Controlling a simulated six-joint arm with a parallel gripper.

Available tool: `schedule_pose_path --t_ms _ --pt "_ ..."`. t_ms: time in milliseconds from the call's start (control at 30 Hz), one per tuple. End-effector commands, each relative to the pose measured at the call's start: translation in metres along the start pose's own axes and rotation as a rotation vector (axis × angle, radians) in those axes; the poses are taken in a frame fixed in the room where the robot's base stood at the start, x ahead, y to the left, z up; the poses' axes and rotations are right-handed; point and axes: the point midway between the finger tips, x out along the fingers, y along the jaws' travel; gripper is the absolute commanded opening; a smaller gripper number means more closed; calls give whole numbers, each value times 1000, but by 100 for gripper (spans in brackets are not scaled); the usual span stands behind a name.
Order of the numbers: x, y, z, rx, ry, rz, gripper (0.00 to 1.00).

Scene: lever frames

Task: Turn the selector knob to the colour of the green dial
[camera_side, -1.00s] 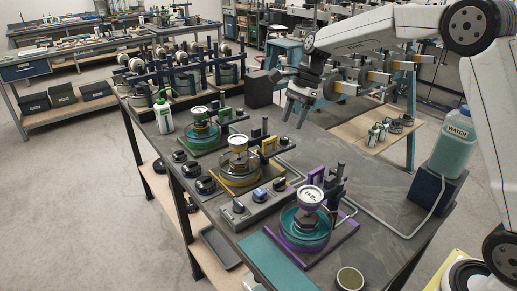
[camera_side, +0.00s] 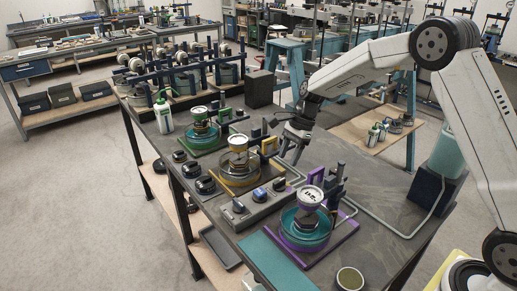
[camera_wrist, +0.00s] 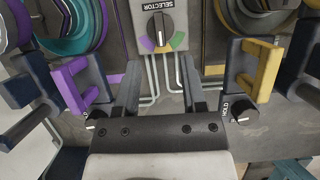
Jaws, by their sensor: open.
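The selector knob (camera_wrist: 161,28) is black with a white line, on a grey panel marked SELECTOR at the top of the wrist view. Purple, orange and green patches lie below it, left to right; its line appears to point down toward the orange one. In the side view, the green dial (camera_side: 200,112) stands on the farthest of three coloured stations. My gripper (camera_wrist: 160,70) is open and empty, with its fingers pointing toward the panel and apart from the knob. In the side view my gripper (camera_side: 290,152) hangs above the bench behind the yellow station.
A yellow lever handle (camera_wrist: 262,67) and a purple lever handle (camera_wrist: 78,85) flank my fingers, with black knobs near them, one marked HOLD (camera_wrist: 240,110). The purple station (camera_side: 311,215) and the yellow station (camera_side: 238,165) stand around the grey control box (camera_side: 262,205). Pipes run across the bench.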

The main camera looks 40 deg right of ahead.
Motion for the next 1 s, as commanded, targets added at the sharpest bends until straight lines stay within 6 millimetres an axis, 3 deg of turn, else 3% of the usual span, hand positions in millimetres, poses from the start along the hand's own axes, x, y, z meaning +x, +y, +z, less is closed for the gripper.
schedule_pose_path --t_ms 600,1000 --pt "65 1 0 -1 0 3 53" --pt "74 0 0 0 0 0 53"
